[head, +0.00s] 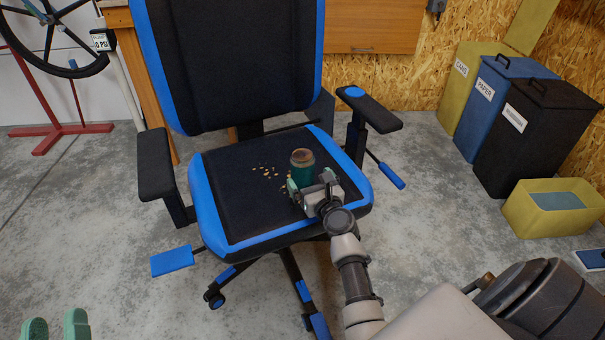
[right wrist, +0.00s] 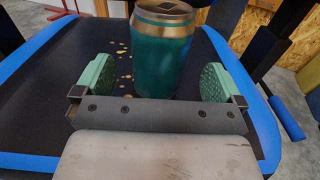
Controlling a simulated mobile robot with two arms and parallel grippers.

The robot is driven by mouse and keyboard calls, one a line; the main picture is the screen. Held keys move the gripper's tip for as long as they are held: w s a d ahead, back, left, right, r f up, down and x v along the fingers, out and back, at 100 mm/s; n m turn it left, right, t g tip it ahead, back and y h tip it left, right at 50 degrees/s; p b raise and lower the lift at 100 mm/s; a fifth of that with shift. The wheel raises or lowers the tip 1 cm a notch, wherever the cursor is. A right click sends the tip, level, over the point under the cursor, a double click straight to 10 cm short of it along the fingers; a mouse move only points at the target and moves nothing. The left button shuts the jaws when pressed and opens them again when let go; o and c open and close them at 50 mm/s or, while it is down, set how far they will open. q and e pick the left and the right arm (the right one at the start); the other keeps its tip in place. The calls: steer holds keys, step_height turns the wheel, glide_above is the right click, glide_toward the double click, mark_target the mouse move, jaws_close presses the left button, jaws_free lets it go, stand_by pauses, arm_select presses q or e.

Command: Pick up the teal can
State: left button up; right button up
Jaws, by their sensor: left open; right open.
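The teal can (head: 302,169) stands upright on the black seat of the blue-edged office chair (head: 230,195). It has a copper-coloured top and base band. In the right wrist view the can (right wrist: 162,55) stands between and just beyond the two green finger pads of my right gripper (right wrist: 160,82). That gripper is open, with a visible gap on both sides of the can. In the head view my right gripper (head: 313,189) is low at the near side of the can. My left gripper (head: 57,329) shows only its green fingertips, apart, at the bottom left edge, far from the can.
Small tan crumbs (head: 267,172) lie on the seat left of the can. The chair's armrests (head: 155,165) and backrest (head: 240,60) surround the seat. Labelled bins (head: 530,130) and a yellow tub (head: 556,207) stand at the right.

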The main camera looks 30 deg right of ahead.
mark_target(308, 178)
steer(key=w, duration=0.1)
steer(key=w+b, duration=0.1)
steer(key=w, duration=0.2)
steer(key=shift+d+b, duration=0.3)
arm_select(q)
steer(key=shift+s+r+t+h, duration=0.3)
steer(key=shift+s+r+t, duration=0.2)
steer(key=shift+r+t, duration=0.3)
steer(key=shift+s+r+t+h, duration=0.3)
steer(key=shift+s+r+t, duration=0.2)
steer(key=shift+r+t, duration=0.25)
steer(key=shift+s+r+t+h, duration=0.3)
steer(key=shift+s+r+t, duration=0.3)
steer(key=shift+t, duration=0.25)
arm_select(e)
steer(key=shift+w+d, duration=0.1)
steer(key=shift+w, duration=0.45)
arm_select(q)
steer(key=shift+w, duration=0.1)
arm_select(e)
steer(key=c, duration=1)
arm_select(q)
steer(key=shift+w, duration=0.1)
arm_select(e)
steer(key=shift+r, duration=0.1)
